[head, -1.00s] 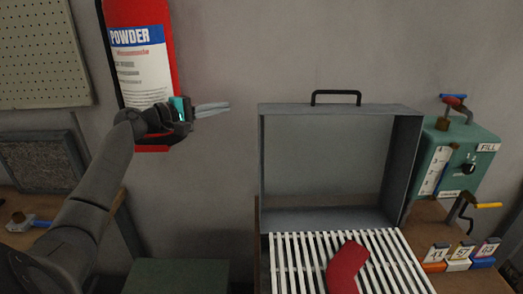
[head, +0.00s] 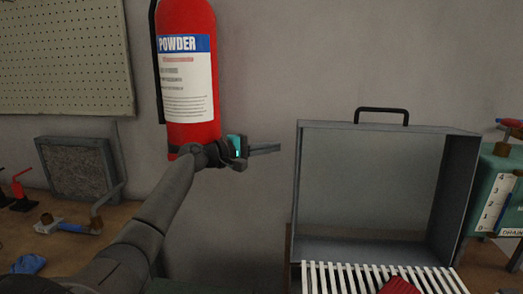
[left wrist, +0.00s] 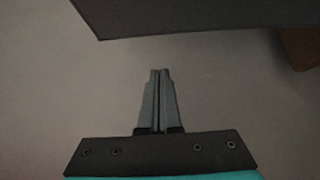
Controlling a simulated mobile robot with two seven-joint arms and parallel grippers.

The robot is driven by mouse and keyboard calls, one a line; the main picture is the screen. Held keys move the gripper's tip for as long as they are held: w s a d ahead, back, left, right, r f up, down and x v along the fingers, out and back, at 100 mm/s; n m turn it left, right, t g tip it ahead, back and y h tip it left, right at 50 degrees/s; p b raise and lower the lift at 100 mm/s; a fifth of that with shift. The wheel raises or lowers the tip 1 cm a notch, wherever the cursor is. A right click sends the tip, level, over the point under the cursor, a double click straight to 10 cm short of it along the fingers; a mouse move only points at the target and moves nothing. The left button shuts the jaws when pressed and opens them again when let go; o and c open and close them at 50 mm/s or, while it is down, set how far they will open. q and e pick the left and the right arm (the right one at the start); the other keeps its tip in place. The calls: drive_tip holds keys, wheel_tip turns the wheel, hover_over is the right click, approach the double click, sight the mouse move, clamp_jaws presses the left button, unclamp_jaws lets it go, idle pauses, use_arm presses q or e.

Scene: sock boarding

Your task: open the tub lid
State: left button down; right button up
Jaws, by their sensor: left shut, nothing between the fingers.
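The grey tub lid (head: 385,130) stands raised behind the white slatted rack (head: 325,280), its hollow inside facing me and a black handle (head: 381,110) on its top edge. My left gripper (head: 279,148) is just left of the lid in the picture, a little below its top edge. Its fingers are together and empty, pointing right. The left wrist view shows the closed fingertips (left wrist: 160,72) with a dark grey panel (left wrist: 200,16) beyond them; I cannot tell if it is the lid. I see no contact with the lid. My right gripper is not in view.
A red fire extinguisher (head: 190,95) is behind my left wrist. A red sock (head: 400,286) lies on the slats. A green box with a gauge (head: 497,190) stands right of the lid. A pegboard (head: 65,60) and tools on a bench (head: 130,215) are at left.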

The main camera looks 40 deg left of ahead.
use_arm(q)
drive_tip(key=r+x, duration=0.1)
drive_tip(key=x, duration=0.5)
drive_tip(key=s+d, duration=0.3)
drive_tip(key=shift+s+f, duration=0.2)
drive_tip(key=shift+f, duration=0.05)
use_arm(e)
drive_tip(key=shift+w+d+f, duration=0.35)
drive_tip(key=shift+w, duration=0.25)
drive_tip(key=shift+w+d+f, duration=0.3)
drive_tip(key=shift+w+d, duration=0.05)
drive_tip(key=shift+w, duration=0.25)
